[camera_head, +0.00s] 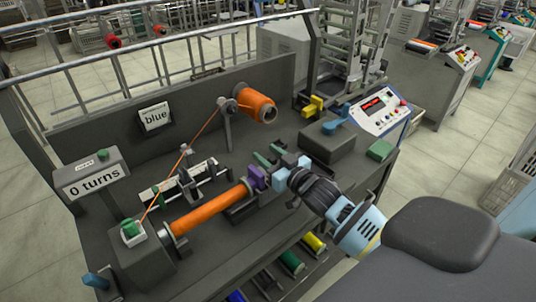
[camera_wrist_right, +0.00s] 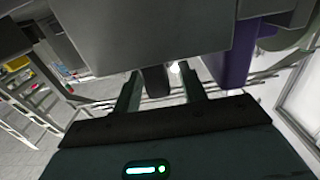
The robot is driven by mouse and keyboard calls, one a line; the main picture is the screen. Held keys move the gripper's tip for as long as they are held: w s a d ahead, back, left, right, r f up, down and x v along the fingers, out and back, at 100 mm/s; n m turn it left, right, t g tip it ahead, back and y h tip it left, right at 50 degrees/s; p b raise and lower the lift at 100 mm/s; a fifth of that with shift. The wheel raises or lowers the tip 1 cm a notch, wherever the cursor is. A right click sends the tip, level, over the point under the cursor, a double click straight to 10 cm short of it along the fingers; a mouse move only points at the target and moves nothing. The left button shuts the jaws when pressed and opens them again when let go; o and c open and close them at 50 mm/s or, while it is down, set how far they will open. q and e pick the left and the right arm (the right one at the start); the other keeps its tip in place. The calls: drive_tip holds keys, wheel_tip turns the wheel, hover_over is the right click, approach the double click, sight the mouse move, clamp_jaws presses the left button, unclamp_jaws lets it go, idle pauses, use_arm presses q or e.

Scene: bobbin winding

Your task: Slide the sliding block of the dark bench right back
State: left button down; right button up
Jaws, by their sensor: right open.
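The dark bench (camera_head: 215,265) carries a winder with an orange bobbin (camera_head: 208,210) lying along it. A purple block (camera_head: 257,178), which looks like the sliding block, stands at the bobbin's right end. It also shows at the upper right in the right wrist view (camera_wrist_right: 235,55). My right gripper (camera_head: 268,155) is open close beside the purple block, with its fingers over the bench. In the right wrist view its two fingers (camera_wrist_right: 160,75) are apart, with a dark stub between them. A grey block hides part of the view above. My left gripper is not in view.
Signs read "blue" (camera_head: 155,117) and "0 turns" (camera_head: 92,179). A grey box with a blue handle (camera_head: 335,126) and a control panel (camera_head: 380,110) stand to the right.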

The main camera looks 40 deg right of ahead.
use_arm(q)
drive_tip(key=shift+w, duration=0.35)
use_arm(e)
drive_tip(key=shift+w, duration=0.2)
clamp_jaws()
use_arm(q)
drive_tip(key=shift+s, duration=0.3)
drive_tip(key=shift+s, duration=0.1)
use_arm(e)
drive_tip(key=shift+d, duration=0.3)
drive_tip(key=d, duration=0.2)
drive_tip(key=shift+w+d, duration=0.15)
drive_tip(key=shift+d, duration=0.2)
drive_tip(key=shift+c, duration=2.1)
unclamp_jaws()
drive_tip(key=o, duration=0.4)
drive_tip(key=shift+d, duration=0.1)
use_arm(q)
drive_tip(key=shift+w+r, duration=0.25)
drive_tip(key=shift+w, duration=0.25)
